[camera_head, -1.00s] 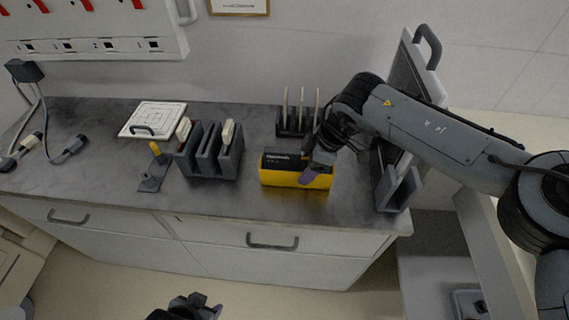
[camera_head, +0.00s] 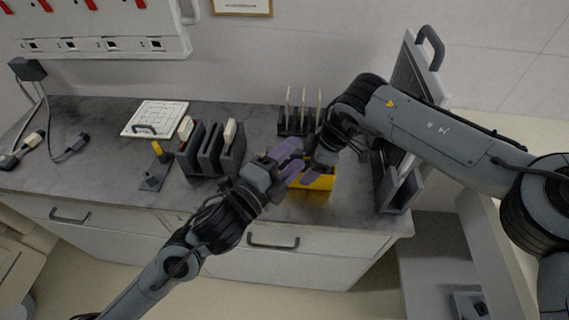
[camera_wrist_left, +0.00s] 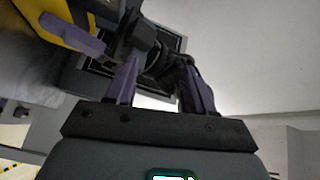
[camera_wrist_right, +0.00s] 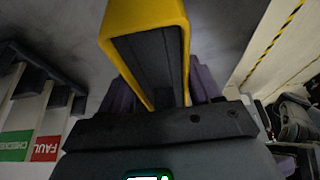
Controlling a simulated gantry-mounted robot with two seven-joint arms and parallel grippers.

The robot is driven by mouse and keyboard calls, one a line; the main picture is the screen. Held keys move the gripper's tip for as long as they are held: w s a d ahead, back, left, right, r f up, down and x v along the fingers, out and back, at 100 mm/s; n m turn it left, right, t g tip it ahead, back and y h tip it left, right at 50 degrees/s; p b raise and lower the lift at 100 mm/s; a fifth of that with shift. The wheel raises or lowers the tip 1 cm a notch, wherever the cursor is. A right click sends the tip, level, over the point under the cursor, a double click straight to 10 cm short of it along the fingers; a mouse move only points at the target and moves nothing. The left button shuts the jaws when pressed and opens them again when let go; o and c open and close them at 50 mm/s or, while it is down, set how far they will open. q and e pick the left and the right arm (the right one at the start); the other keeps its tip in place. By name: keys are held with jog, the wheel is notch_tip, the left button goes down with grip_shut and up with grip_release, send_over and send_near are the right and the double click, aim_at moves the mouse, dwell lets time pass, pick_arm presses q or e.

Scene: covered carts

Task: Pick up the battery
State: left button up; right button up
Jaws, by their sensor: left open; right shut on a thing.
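The battery (camera_head: 322,182), a yellow and black block, is on the counter right of centre in the head view, mostly hidden by the grippers. My right gripper (camera_head: 313,174) is shut on it from above. In the right wrist view, the battery (camera_wrist_right: 145,22) extends from between the purple fingers (camera_wrist_right: 160,92). My left gripper (camera_head: 294,159) is open beside the battery, close to the right gripper. In the left wrist view, the left fingers (camera_wrist_left: 160,88) are apart with nothing clearly between them, and the battery's yellow side (camera_wrist_left: 68,30) shows at the upper left.
A dark slotted rack (camera_head: 208,160) stands left of the grippers, and a smaller rack (camera_head: 292,128) with upright pale pieces stands behind. A panel in a dark stand (camera_head: 397,192) is at the right. A white board (camera_head: 155,117) lies back left. The counter's front-left area is clear.

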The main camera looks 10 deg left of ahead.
pick_arm(q)
jog(key=w+a+r+t+y, duration=0.3)
jog(key=w+a+r+y, duration=0.1)
jog(key=w+a+r, duration=0.6)
jog(key=m+g+h, duration=0.8)
jog(key=m+g, duration=0.7)
jog(key=m, duration=1.4)
send_over(298, 154)
jog(key=w+a, duration=0.2)
jog(key=a, duration=0.2)
notch_tip(298, 154, down, 10)
jog(key=a+f+m+g, duration=0.2)
jog(key=a+m+g, duration=0.1)
jog(key=a, duration=0.6)
jog(key=shift+y, duration=0.3)
jog(key=shift+s+x, duration=0.2)
jog(key=shift+x, duration=1.6)
jog(key=shift+s+x, duration=0.15)
jog(key=shift+x, duration=1.6)
jog(key=shift+s+x, duration=0.2)
jog(key=shift+x, duration=1.6)
jog(key=shift+a+f, duration=0.1)
jog(key=shift+f, duration=0.05)
grip_shut()
